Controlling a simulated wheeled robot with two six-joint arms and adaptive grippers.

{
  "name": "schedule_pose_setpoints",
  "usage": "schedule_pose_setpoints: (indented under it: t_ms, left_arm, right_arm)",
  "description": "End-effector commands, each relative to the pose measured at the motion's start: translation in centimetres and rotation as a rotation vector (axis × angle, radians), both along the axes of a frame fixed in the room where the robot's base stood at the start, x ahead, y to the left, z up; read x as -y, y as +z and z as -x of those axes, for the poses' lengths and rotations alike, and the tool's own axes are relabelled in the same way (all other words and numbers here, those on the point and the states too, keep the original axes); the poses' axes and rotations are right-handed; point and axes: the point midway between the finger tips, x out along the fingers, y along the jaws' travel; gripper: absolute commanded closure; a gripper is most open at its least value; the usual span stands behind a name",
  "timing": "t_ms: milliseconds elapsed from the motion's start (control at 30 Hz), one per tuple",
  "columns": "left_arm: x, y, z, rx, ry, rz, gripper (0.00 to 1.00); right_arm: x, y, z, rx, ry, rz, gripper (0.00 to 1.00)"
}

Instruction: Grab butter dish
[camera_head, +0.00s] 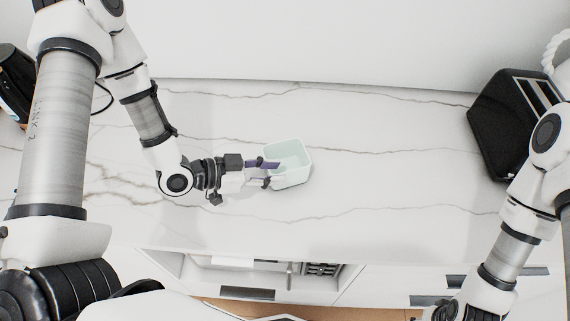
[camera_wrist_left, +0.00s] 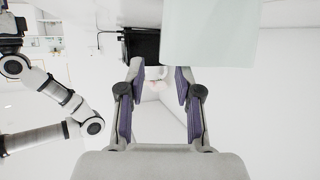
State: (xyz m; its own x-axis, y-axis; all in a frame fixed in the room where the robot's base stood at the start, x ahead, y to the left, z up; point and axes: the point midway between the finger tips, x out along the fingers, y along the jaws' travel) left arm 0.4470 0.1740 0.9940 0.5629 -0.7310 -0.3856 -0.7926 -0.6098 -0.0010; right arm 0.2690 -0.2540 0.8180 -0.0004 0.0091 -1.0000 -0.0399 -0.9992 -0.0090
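The butter dish (camera_head: 293,178) is a small, pale green-white, open-topped box on the marble counter, near the middle of the head view. A pale panel, likely its wall, fills the upper right of the left wrist view (camera_wrist_left: 210,35). My left gripper (camera_head: 267,173) is at the dish's left side, its two purple-padded fingers apart. One finger overlaps the dish's left rim; the other is by its near left corner. Whether they touch it I cannot tell. The left wrist view shows nothing gripped between the fingers (camera_wrist_left: 160,72). My right gripper (camera_head: 440,312) is partly cut off at the bottom edge.
A black toaster (camera_head: 515,115) stands at the right of the counter (camera_head: 380,190). A dark appliance (camera_head: 14,80) with a cable is at the far left. A white wall (camera_head: 330,40) runs behind. Drawers (camera_head: 250,275) lie below the front edge. The counter around the dish is clear.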

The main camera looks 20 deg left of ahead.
Motion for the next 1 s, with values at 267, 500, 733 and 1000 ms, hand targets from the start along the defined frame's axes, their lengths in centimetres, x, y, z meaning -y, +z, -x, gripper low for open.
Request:
schedule_pose_setpoints:
  t_ms: [267,500,733,1000]
  left_arm:
    - [2.4,-0.6,-1.7,0.000,-0.007,-0.002,0.66]
    - [4.1,-1.8,-3.2,0.000,-0.001,0.002,0.66]
    - [4.1,-1.9,-3.2,0.001,0.001,0.002,0.87]
    - [4.1,-1.8,-3.2,0.001,0.001,0.002,1.00]
  right_arm:
    - [0.0,1.7,0.0,0.000,0.001,0.000,0.60]
    - [0.0,2.2,0.0,0.000,0.000,0.000,0.60]
    - [0.0,2.1,0.0,0.000,0.000,0.000,0.60]
    - [0.0,2.1,0.0,0.000,0.000,0.000,0.60]
